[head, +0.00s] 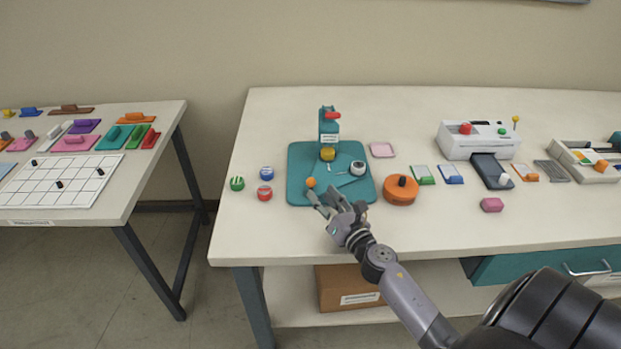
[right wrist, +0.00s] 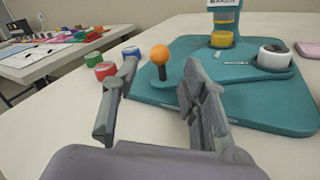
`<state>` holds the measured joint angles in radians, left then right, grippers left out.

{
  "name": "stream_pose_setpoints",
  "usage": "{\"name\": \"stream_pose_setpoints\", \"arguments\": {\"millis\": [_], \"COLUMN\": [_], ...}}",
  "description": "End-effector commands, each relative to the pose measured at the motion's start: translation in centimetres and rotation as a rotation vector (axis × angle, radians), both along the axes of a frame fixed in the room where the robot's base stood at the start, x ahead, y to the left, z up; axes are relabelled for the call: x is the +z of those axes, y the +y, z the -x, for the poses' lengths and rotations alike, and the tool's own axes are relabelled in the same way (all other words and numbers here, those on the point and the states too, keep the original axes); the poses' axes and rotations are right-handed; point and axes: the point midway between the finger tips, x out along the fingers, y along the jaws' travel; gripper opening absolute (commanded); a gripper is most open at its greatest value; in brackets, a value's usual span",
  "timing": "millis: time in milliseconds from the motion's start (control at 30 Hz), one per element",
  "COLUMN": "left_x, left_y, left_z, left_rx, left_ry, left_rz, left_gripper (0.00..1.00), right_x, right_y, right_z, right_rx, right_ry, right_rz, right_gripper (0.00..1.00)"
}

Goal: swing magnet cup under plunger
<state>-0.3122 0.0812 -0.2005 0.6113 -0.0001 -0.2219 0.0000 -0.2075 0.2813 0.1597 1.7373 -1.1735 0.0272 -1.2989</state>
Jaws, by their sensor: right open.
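A teal press stands on the white table, with a flat base plate (head: 300,165) and an upright post (head: 329,125) with a red handle (head: 333,115). A yellow round part (head: 327,154) sits below the post; it also shows in the right wrist view (right wrist: 222,39). A white cup with a dark inside (head: 358,168), likely the magnet cup, sits to its right on a teal swing plate (right wrist: 222,72). An orange ball knob (right wrist: 160,54) stands on a dark stem at that plate's left end. My right gripper (right wrist: 160,85) is open and empty, its fingers pointing at the knob, which shows between them.
Green, blue and red round pots (head: 237,183) stand left of the base. A large orange round tub (head: 400,190) stands close to its right. A pink tray (head: 382,150) lies behind the tub. A white machine (head: 480,141) stands further right.

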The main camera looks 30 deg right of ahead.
Motion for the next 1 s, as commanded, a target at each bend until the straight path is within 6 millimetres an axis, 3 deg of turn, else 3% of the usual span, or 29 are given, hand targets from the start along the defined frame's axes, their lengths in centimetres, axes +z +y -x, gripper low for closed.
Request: {"name": "stream_pose_setpoints", "arguments": {"millis": [200, 400, 767, 1000], "left_x": [0.8, 0.8, 0.7, 0.7], "left_y": [-0.2, -0.2, -0.1, -0.1], "left_z": [-2.6, -2.4, -1.3, -1.3], "left_rx": [0.0, 0.001, 0.001, 0.001], "left_ry": [-0.039, -0.036, -0.019, -0.019], "left_rz": [0.003, 0.004, 0.002, 0.002], "left_gripper": [0.54, 0.54, 0.54, 0.54], "right_x": [0.2, 0.0, -0.1, -0.1], "right_y": [-0.3, -0.5, -0.5, -0.5], "right_z": [-4.4, -6.4, -6.8, -6.8], "right_rx": [0.001, 0.0, 0.001, 0.0], "right_ry": [-0.001, 0.0, 0.001, 0.001], "right_rz": [-0.002, 0.0, 0.0, 0.0], "right_gripper": [0.4, 0.4, 0.4, 0.24]}}
